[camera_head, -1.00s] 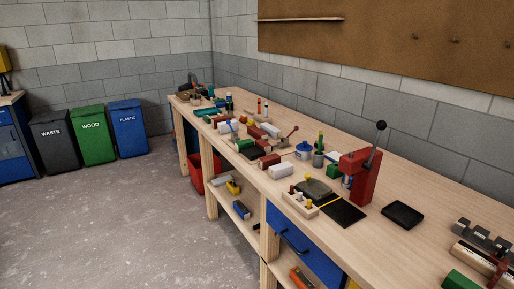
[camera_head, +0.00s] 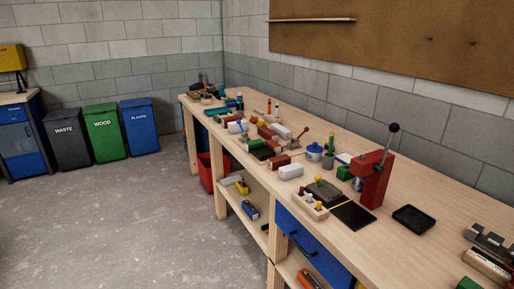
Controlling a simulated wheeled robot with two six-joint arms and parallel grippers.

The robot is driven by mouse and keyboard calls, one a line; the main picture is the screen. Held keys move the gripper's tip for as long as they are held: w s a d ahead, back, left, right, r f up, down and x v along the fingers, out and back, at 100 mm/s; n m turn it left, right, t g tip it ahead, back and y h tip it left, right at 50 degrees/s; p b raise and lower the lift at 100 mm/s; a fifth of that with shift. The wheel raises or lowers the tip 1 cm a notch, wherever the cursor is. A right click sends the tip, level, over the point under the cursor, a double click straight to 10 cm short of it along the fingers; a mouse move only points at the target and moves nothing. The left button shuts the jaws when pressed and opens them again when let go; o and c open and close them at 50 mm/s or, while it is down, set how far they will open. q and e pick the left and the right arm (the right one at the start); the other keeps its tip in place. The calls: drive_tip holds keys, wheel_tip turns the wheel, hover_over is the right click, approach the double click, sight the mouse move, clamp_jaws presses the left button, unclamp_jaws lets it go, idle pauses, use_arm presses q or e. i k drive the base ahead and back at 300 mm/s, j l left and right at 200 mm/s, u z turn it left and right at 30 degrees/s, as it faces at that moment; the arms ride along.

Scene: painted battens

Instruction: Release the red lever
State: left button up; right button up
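A small lever with a red knob (camera_head: 303,135) stands tilted up to the right among the blocks at the middle of the long workbench (camera_head: 440,185). Its base is too small to make out clearly. Nearer, a red press (camera_head: 374,180) stands upright on the bench. Its dark lever arm rises to a black ball knob (camera_head: 394,128). Neither of my grippers shows in the head view, and nothing is seen touching either lever.
Red, white and green blocks, a blue pot (camera_head: 314,152), a black mat (camera_head: 352,215) and a black tray (camera_head: 413,219) crowd the bench. Waste, wood and plastic bins (camera_head: 104,132) stand against the back wall. The floor (camera_head: 120,220) left of the bench is clear.

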sight(307, 130)
drive_tip(key=i+j+z, duration=0.15)
drive_tip(key=i, duration=0.3)
drive_tip(key=i+j+z, duration=0.2)
drive_tip(key=i, duration=0.25)
drive_tip(key=i+j+z, duration=0.15)
drive_tip(key=i, duration=0.3)
drive_tip(key=z, duration=0.55)
drive_tip(key=j+z, duration=0.9)
drive_tip(key=k+j+z, duration=0.15)
drive_tip(key=z, duration=0.35)
drive_tip(key=k+j+z, duration=0.15)
drive_tip(key=j+z, duration=0.3)
drive_tip(key=k+j+z, duration=0.35)
drive_tip(key=k+j, duration=1.25)
